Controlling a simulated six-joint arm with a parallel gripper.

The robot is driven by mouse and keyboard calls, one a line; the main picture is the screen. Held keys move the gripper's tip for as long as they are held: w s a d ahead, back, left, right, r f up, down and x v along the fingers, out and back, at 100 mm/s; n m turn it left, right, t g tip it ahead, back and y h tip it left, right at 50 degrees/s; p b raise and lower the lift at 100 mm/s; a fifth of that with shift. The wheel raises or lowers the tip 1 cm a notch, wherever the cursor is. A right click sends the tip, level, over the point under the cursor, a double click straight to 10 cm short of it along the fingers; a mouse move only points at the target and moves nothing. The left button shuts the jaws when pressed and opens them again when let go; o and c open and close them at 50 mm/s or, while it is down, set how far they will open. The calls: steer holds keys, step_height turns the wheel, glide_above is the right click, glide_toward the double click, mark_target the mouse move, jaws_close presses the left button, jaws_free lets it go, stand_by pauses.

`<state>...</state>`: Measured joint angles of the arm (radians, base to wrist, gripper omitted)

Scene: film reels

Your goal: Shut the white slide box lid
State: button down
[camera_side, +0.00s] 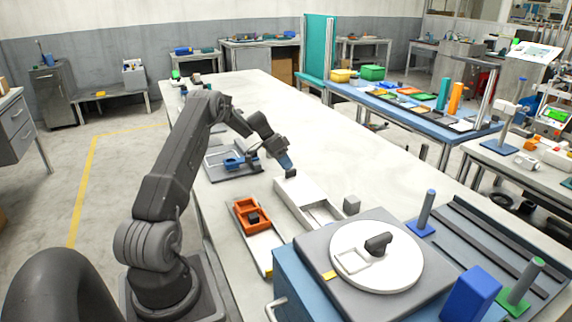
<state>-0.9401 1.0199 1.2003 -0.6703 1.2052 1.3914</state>
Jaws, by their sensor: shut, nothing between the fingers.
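The white slide box (303,197) lies lengthwise on the pale table, right of the orange tray. A flat white panel, seemingly its lid, covers the far part. The near end shows an open recess (322,214). My gripper (290,173) points down at the far end of the box, its dark fingertips shut and empty. I cannot tell whether the fingertips touch the box or stay just above it.
An orange tray (241,208) with a dark piece stands close left of the box. A small grey cube (351,203) sits to its right. A raised white disc (400,276) is nearer the camera. The table (385,165) is clear further right.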

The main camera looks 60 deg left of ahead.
mark_target(309, 198)
stand_by(0.3)
steer(key=d, duration=1.6)
steer(key=shift+d, duration=0.15)
